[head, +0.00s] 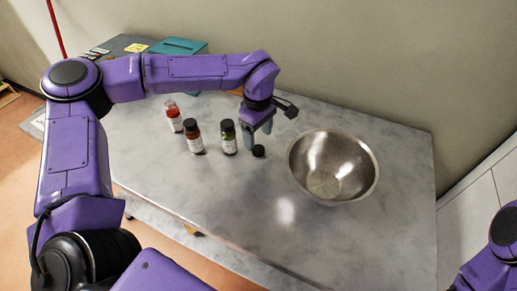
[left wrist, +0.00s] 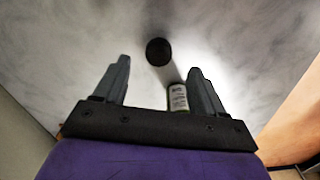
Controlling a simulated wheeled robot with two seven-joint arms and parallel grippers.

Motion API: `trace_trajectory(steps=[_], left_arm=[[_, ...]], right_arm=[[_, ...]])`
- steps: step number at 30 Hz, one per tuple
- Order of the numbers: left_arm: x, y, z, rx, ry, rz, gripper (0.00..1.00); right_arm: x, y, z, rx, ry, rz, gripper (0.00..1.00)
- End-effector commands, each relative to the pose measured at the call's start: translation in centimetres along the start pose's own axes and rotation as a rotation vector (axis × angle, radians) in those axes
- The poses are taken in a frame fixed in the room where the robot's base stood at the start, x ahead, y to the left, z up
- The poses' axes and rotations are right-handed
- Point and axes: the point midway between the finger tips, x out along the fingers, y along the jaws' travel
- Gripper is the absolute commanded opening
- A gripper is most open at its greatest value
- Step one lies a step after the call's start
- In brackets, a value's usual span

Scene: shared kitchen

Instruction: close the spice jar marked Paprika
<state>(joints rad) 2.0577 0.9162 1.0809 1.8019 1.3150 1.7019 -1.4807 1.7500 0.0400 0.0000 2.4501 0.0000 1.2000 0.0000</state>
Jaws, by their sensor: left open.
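A small jar with red contents (head: 173,116) stands at the back left of the grey table; it shows no black cap, so it looks open. A loose black cap (head: 258,151) lies on the table, also seen in the left wrist view (left wrist: 158,51). My left gripper (head: 259,136) is open and empty, pointing down just above and behind the cap. In the left wrist view the cap lies ahead of the gap between the fingertips (left wrist: 159,65). The jar labels are too small to read, so I cannot tell which says Paprika. My right gripper is out of view.
A black-capped jar with red-brown contents (head: 194,137) and one with green contents (head: 228,138) stand left of the gripper. A steel bowl (head: 332,166) stands to the right. The table's front (head: 265,220) is clear.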

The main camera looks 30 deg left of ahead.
Motion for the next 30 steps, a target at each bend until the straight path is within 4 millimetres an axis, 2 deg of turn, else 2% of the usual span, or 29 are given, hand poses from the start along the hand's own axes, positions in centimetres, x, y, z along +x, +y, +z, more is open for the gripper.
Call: trace_trajectory(steps=[5, 9, 21, 26, 27, 30], left_arm=[[2.5, 0.1, 0.4, 0.001, -0.001, -0.007, 0.7], [4.5, 0.2, 0.3, 0.0, 0.0, -0.003, 0.7], [5.0, 0.2, 0.3, 0.0, 0.0, -0.001, 0.7], [5.0, 0.2, 0.3, 0.0, 0.0, -0.001, 0.18], [5.0, 0.2, 0.3, 0.0, 0.0, -0.001, 0.12], [5.0, 0.2, 0.3, 0.0, 0.0, -0.001, 0.12]], right_arm=[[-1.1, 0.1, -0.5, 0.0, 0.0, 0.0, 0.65], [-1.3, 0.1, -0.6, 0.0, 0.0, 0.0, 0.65], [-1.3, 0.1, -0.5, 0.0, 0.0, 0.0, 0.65], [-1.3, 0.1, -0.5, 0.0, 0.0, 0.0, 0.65], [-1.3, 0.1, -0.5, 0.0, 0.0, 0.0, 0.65], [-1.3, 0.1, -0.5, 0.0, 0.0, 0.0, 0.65]])
